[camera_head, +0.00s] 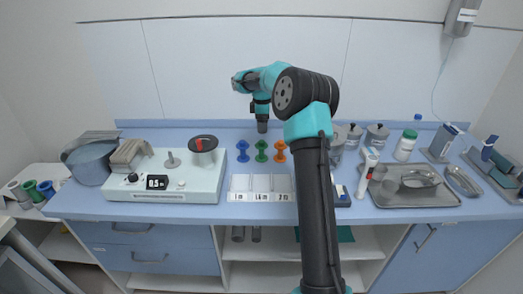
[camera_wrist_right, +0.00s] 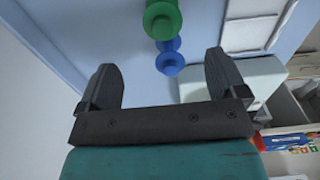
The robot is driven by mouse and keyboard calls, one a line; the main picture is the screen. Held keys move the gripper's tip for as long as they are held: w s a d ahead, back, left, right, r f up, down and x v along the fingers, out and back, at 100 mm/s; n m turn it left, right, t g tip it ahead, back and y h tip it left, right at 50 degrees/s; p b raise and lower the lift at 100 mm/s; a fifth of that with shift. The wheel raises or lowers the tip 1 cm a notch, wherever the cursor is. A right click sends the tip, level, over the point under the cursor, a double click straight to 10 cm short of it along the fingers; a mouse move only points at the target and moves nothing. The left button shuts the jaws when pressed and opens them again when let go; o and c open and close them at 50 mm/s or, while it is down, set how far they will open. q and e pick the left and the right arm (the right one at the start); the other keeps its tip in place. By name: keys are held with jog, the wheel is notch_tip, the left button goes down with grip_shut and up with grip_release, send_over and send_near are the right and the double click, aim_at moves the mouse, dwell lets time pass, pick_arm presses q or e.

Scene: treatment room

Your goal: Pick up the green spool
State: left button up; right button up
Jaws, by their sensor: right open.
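The green spool (camera_head: 261,151) stands on the blue counter between a blue spool (camera_head: 243,151) and an orange spool (camera_head: 280,151). My right gripper (camera_head: 262,127) points down just above the green spool in the head view, apart from it. In the right wrist view, the green spool (camera_wrist_right: 162,18) is at the top, beyond the open fingertips, with the blue spool (camera_wrist_right: 169,58) below it in the picture. My right gripper (camera_wrist_right: 160,65) is open with nothing between its fingers. My left gripper is not in view.
Labelled white trays (camera_head: 262,183) lie in front of the spools. A white device (camera_head: 165,180) with a display is to the left. A metal tray (camera_head: 405,199) with instruments is to the right. My right arm crosses the counter and hides part of it.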

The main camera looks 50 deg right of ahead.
aim_at(262, 141)
jog(key=shift+f, duration=2)
jog(key=shift+a+f, duration=0.15)
jog(key=shift+f, duration=1.15)
jog(key=shift+a+f, duration=0.1)
jog(key=shift+f, duration=1.2)
jog(key=shift+c, duration=0.2)
jog(key=c, duration=1)
jog(key=shift+r, duration=0.1)
jog(key=shift+r, duration=1.7)
jog(key=s+a, duration=0.3)
jog(key=a, duration=0.1)
jog(key=s+a+r, duration=0.1)
jog(key=s+a, duration=0.6)
jog(key=a, duration=0.1)
jog(key=shift+s+r, duration=0.25)
jog(key=shift+s, duration=0.05)
